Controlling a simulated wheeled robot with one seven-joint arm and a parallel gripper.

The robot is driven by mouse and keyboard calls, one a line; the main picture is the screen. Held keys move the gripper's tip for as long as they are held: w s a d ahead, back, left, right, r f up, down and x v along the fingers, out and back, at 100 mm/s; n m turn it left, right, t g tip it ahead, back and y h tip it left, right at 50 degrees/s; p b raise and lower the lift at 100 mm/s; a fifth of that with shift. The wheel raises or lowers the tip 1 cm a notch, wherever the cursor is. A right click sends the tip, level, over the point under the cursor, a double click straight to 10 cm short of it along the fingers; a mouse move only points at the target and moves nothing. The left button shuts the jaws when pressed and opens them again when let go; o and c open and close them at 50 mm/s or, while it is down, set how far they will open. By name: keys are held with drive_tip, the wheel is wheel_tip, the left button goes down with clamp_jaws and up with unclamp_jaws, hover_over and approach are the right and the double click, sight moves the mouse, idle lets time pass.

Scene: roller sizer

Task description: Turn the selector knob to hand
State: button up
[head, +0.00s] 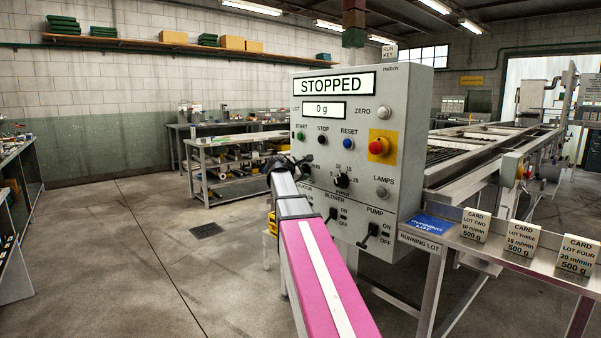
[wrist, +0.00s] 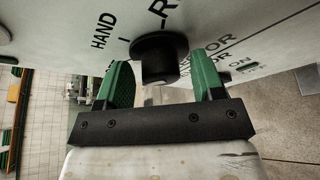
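The selector knob (wrist: 160,58) is a black round knob on the grey panel. In the wrist view it sits between the two green fingers of my gripper (wrist: 163,85), which are apart on either side of it, with gaps visible. The word HAND (wrist: 110,30) is printed up and left of the knob, with other lettering partly visible to its right. Which way the knob points I cannot tell. In the head view my gripper (head: 280,168) is at the left part of the control panel (head: 415,110), and the arm hides the selector knob there.
The panel display (head: 333,84) reads STOPPED. A red emergency button (head: 378,147) on yellow, a speed dial (head: 341,180), and blower (head: 332,215) and pump (head: 372,233) switches are close by. Cards (head: 520,240) stand on the right ledge. The floor at left is clear.

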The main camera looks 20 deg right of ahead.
drive_tip(key=c, duration=0.8)
drive_tip(key=shift+o, duration=0.2)
drive_tip(key=m+t, duration=0.1)
drive_tip(key=m, duration=0.2)
drive_tip(key=m+t+h, duration=0.1)
drive_tip(key=m, duration=0.2)
drive_tip(key=f+m+t+h, duration=0.1)
drive_tip(key=m+t, duration=0.1)
drive_tip(key=m, duration=0.2)
drive_tip(key=shift+s+f, duration=0.1)
drive_tip(key=shift+s, duration=0.05)
drive_tip(key=o, duration=0.9)
